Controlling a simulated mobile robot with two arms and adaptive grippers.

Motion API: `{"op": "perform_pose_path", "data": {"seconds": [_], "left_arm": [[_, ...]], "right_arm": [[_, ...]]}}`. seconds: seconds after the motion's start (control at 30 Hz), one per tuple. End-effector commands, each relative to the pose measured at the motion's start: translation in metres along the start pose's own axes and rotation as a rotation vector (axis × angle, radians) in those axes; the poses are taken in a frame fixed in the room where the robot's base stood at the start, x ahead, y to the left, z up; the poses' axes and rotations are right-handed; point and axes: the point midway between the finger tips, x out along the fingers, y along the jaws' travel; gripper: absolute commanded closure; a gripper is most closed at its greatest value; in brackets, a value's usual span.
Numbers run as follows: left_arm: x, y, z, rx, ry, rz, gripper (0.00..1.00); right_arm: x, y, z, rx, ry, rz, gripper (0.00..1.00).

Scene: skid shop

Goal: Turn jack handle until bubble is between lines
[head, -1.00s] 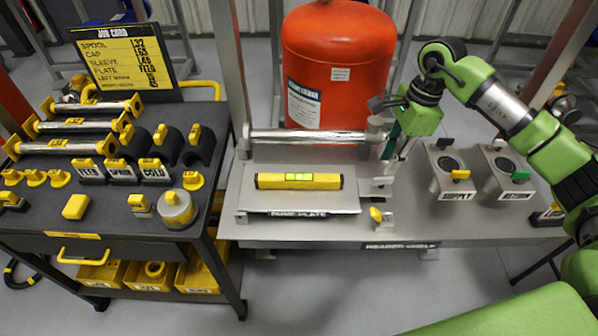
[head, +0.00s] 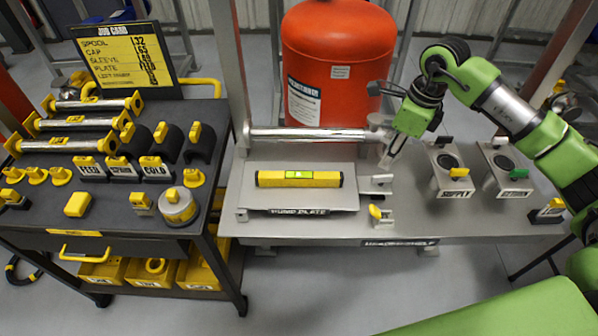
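The yellow spirit level (head: 270,179) lies on the pump plate (head: 335,203) at the middle of the bench. Its green vial (head: 299,174) shows, but the bubble and lines are too small to judge. A small metal fitting with a yellow-tipped handle (head: 376,212), which looks like the jack handle, stands at the plate's front right corner. My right gripper (head: 387,161) points down behind and above this handle, apart from it, near the plate's right edge. Its fingers show edge-on, so their opening is unclear. My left gripper is out of view.
A metal bar (head: 310,134) runs behind the plate, before a red tank (head: 338,70). Two valve blocks (head: 447,170) (head: 502,170) stand to the right. A dark cart (head: 60,215) with yellow-ended spools and blocks stands left. The bench front right of the handle is clear.

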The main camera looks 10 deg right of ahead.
Motion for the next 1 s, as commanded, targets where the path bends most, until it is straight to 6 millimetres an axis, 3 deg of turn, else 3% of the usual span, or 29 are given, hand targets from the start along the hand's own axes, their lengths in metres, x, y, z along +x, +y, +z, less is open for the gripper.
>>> {"op": "perform_pose_path", "data": {"seconds": [0.17, 0.57, 1.0], "left_arm": [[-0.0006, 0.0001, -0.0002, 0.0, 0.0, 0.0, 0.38], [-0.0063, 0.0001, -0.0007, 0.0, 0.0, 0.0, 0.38], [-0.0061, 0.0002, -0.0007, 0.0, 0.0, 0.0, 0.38]], "right_arm": [[-0.0007, 0.0001, 0.0, 0.018, 0.0, -0.003, 0.77], [-0.0082, 0.0003, 0.0014, 0.377, 0.0, -0.057, 0.77], [-0.0078, 0.0002, 0.0013, 0.394, 0.0, -0.059, 0.77]]}}
